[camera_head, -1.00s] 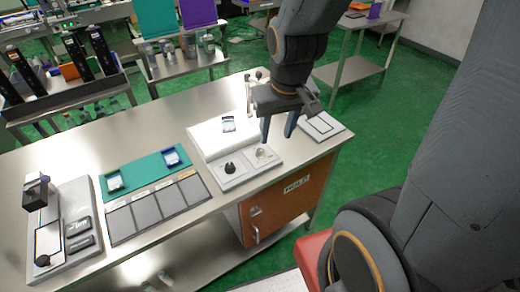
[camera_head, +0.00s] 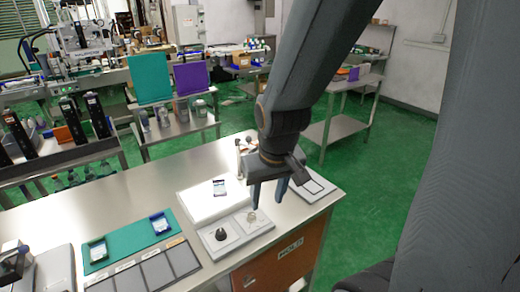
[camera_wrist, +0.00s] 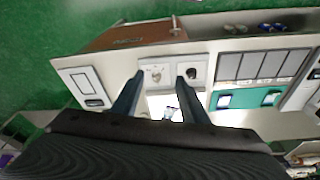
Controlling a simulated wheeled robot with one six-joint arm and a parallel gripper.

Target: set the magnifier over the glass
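A small pale, ring-like object (camera_head: 252,218) sits on a light square pad at the front of the table; it may be the magnifier, but is too small to be sure. A black knob-like object (camera_head: 220,235) stands on the pad to its left. Behind them is a bright white lit panel (camera_head: 204,204), perhaps the glass, with a small blue-and-white item (camera_head: 219,187) on it. My gripper (camera_head: 268,203) is open and empty, above and close to the pale object. In the wrist view the pale object (camera_wrist: 156,75) shows between the fingertips, apart from them.
A white framed plate (camera_head: 314,190) lies right of the pads. Left are a teal mat (camera_head: 127,243) with two small trays and a row of grey squares (camera_head: 157,269). A small upright stand (camera_head: 242,146) is behind the panel. The steel table top is clear toward the back left.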

